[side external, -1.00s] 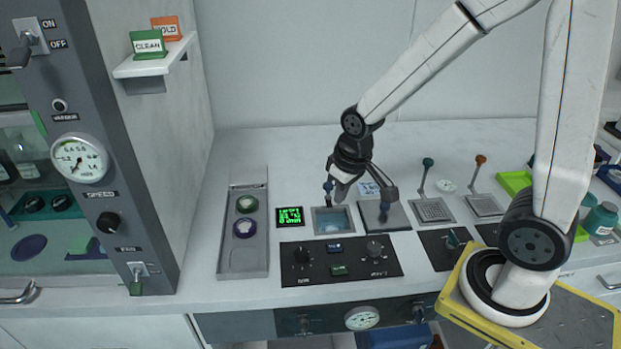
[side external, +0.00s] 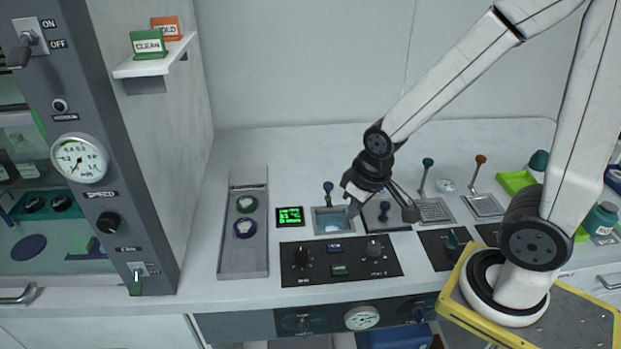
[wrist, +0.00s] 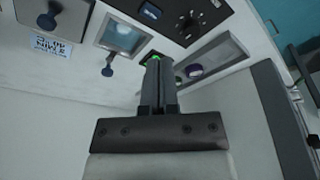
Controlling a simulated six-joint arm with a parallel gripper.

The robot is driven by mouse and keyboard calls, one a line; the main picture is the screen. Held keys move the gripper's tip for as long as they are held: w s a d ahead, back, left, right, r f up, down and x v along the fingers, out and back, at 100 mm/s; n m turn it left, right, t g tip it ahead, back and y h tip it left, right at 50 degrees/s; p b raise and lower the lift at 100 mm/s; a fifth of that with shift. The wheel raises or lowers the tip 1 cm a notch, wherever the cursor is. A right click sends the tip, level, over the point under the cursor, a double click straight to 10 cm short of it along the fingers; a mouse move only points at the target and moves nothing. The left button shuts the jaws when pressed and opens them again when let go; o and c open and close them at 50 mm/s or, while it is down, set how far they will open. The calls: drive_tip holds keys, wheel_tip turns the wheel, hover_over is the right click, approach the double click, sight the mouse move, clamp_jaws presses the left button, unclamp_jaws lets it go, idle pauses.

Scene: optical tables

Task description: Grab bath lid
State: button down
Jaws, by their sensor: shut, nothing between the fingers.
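The bath lid (side external: 392,221) is a flat grey square plate with a dark blue knob. It lies on the counter just right of the open, water-filled bath (side external: 332,222). My gripper (side external: 354,208) is shut and empty, above the gap between the bath and the lid, and my wrist hides part of the lid's back. In the wrist view the lid (wrist: 72,18) is at the upper left with its knob showing, the bath (wrist: 122,33) is right of it, and my shut fingers (wrist: 158,62) point past the bath, apart from the lid.
A blue-knobbed handle (side external: 328,188) stands behind the bath. Left are a green display (side external: 290,216) and a grey tray (side external: 230,258) with two round pieces. A black control panel (side external: 310,268) lies in front. Levered grates (side external: 435,211) stand right. The back counter is clear.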

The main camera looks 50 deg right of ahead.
drive_tip(key=shift+c, duration=1.3)
unclamp_jaws()
